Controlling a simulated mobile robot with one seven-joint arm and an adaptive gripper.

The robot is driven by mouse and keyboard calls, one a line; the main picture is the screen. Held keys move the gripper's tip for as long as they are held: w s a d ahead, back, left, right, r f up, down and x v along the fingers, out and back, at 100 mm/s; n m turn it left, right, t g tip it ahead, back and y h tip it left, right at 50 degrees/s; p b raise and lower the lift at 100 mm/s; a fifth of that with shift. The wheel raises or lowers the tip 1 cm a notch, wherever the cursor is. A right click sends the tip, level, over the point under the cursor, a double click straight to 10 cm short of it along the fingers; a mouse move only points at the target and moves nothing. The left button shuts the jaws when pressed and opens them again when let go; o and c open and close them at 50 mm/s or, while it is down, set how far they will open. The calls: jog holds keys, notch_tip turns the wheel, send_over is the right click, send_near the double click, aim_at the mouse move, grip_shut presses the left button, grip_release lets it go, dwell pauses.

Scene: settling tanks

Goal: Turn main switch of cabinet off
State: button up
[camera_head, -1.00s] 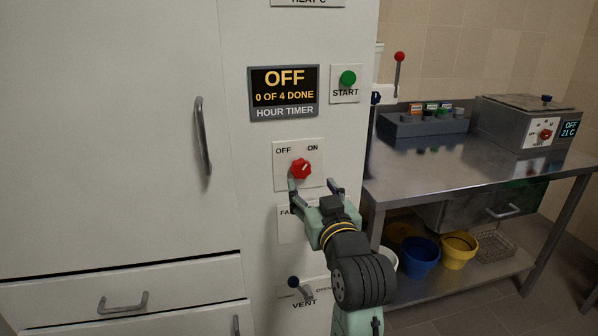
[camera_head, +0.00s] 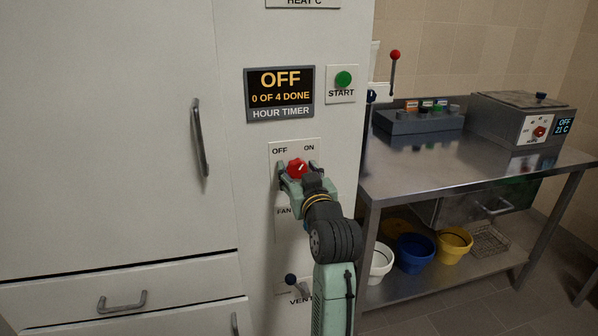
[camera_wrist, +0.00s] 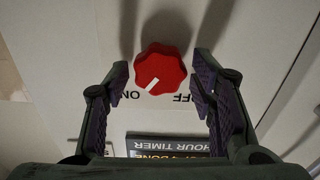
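The main switch is a red lobed knob (camera_head: 297,168) on a white plate (camera_head: 281,143) marked OFF at left and ON at right, on the white cabinet (camera_head: 230,60). Its white pointer mark aims up and right, toward ON; in the wrist view, which is upside down, the knob (camera_wrist: 160,70) also points toward ON. My gripper (camera_head: 298,170) is open at the knob, one finger on each side. In the wrist view the fingers (camera_wrist: 160,82) show a gap to the knob on both sides.
Above the knob are an hour timer display (camera_head: 279,93) reading OFF, 0 OF 4 DONE, and a green START button (camera_head: 343,79). Below are a FAN plate (camera_head: 283,212), partly hidden, and a VENT lever (camera_head: 291,280). A steel bench (camera_head: 420,165) stands at right.

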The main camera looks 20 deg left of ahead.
jog(key=c, duration=0.9)
jog(key=n+b, duration=0.1)
jog(key=n, duration=0.2)
jog(key=n+b, duration=0.2)
jog(key=n, duration=0.1)
jog(key=shift+f+n, duration=0.2)
jog(key=shift+n, duration=0.2)
jog(key=n+b, duration=0.1)
jog(key=n, duration=0.2)
jog(key=shift+n+b, duration=1.1)
jog(key=shift+n, duration=0.8)
jog(key=shift+a+n, duration=0.1)
jog(key=shift+n, duration=0.2)
jog(key=o, duration=1.1)
jog(key=shift+r, duration=0.1)
